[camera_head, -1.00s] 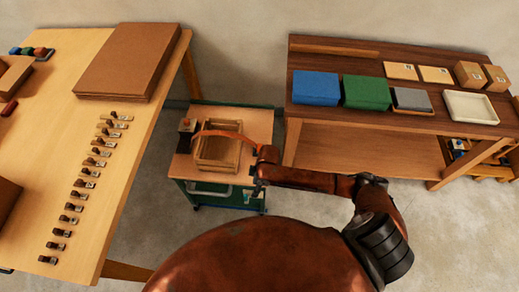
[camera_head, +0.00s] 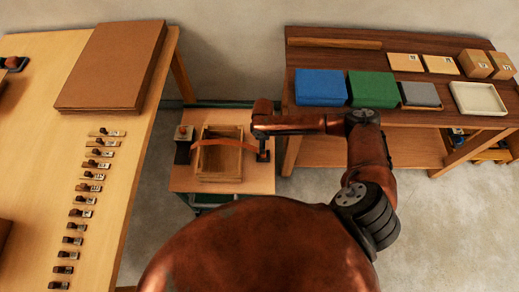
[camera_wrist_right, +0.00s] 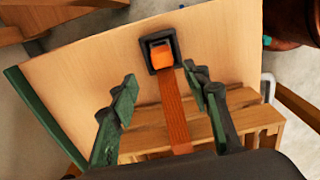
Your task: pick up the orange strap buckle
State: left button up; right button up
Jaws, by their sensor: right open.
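The orange strap buckle (camera_wrist_right: 162,52) shows in the right wrist view as a black square frame with an orange centre, lying on the pale top of a small cart. An orange strap (camera_wrist_right: 177,110) runs from it toward a wooden crate (camera_wrist_right: 245,110), and arcs over the crate in the head view. My right gripper (camera_wrist_right: 163,84) is open and empty; its green fingers are either side of the strap, with the buckle just beyond the tips. In the head view my right gripper (camera_head: 262,138) is at the crate's right side. My left gripper is not in view.
A dark block with a red knob (camera_head: 183,134) stands left of the crate on the cart. A workbench (camera_head: 130,170) with tagged pieces is at left. A dark table (camera_head: 330,60) with blue and green boxes is at right.

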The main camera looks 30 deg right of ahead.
jog(key=f, duration=0.4)
jog(key=shift+s+d+b, duration=0.1)
jog(key=shift+s+b, duration=0.2)
jog(key=shift+s, duration=0.05)
notch_tip(320, 180, down, 2)
jog(key=shift+f, duration=0.5)
jog(key=c, duration=0.8)
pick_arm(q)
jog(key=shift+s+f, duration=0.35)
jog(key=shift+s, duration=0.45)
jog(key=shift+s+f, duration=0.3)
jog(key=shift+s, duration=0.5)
pick_arm(e)
grip_shut()
